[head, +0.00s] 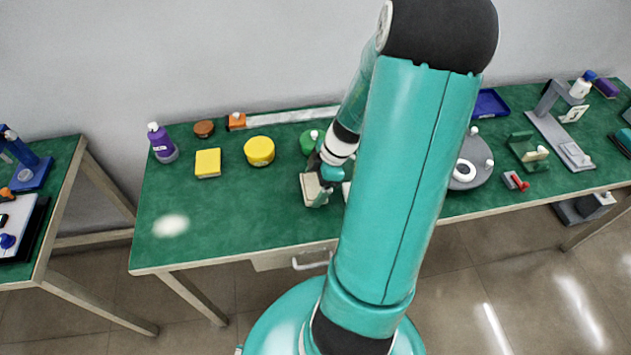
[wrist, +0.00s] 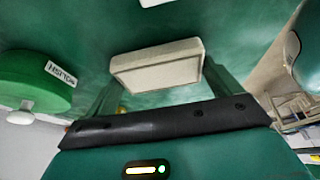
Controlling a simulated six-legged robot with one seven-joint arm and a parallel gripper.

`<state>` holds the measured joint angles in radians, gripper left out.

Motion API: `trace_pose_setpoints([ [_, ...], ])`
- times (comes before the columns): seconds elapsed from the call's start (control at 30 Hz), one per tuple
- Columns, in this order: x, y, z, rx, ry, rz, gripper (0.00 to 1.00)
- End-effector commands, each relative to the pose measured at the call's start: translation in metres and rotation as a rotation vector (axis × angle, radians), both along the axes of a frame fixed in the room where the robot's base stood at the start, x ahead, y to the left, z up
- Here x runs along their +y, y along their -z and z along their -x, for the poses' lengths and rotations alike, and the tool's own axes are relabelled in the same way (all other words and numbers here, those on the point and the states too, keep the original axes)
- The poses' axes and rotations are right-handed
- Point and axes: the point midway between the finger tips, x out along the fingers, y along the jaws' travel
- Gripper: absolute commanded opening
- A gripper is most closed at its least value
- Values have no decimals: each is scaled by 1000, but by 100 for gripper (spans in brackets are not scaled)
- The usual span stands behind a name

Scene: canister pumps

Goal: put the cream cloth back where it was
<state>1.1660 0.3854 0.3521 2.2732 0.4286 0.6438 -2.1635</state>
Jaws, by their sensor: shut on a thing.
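The cream cloth (wrist: 158,66) is a folded, block-like pad in the wrist view, between the two green fingers of my gripper (wrist: 162,84). My gripper is shut on it. In the head view the cloth (head: 310,187) shows at the end of my arm, over the middle of the green bench top, left of my big teal arm link. My gripper (head: 321,190) is beside it there. I cannot tell whether the cloth touches the bench. Part of the bench behind my arm is hidden.
A green round tin labelled POLISH (wrist: 38,82) is close on the left in the wrist view. On the bench (head: 215,235) are a yellow tin (head: 259,151), a yellow block (head: 208,163) and a purple bottle (head: 161,142). A grey disc (head: 469,178) stands right of my arm. The front left is clear.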

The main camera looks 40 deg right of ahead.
Motion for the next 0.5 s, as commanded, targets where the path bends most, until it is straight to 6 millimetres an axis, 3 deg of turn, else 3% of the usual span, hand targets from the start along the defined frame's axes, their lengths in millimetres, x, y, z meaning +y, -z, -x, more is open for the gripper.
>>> trace_pose_setpoints([
  [0.17, 0, 3, 0, 1, 0, -1, 72],
  [0.2, 0, 3, 0, 0, 0, 0, 92],
  [0.27, 0, 3, 0, 0, 0, 0, 100],
  [0.5, 0, 2, 0, 0, -1, 0, 100],
])
